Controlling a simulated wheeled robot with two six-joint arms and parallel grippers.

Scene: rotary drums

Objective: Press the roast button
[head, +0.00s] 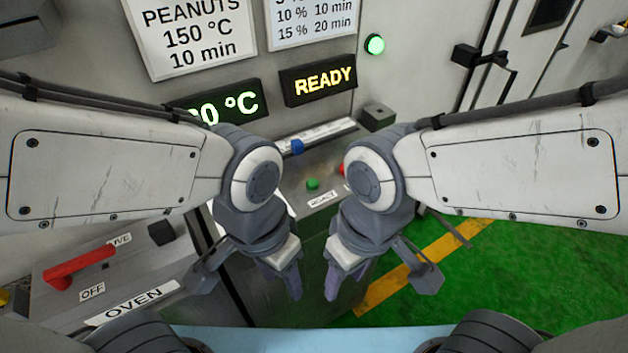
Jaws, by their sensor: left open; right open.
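A small green button (313,184) sits on the grey sloped panel in the middle of the head view, between my two arms. A white label (323,198), partly hidden by my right arm and seeming to read "ROAST", lies just below it. My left gripper (283,281) is open and empty, lower in the picture than the button and to its left. My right gripper (344,277) is open and empty, lower in the picture and to the button's right. Neither gripper appears to touch the panel.
A blue knob (297,146) and a mostly hidden red part (342,169) are near the button. A display (318,80) reads "READY" beside a green lamp (375,44). An oven panel (160,262) with a red lever (78,265) is at lower left. Green floor (520,265) is open at right.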

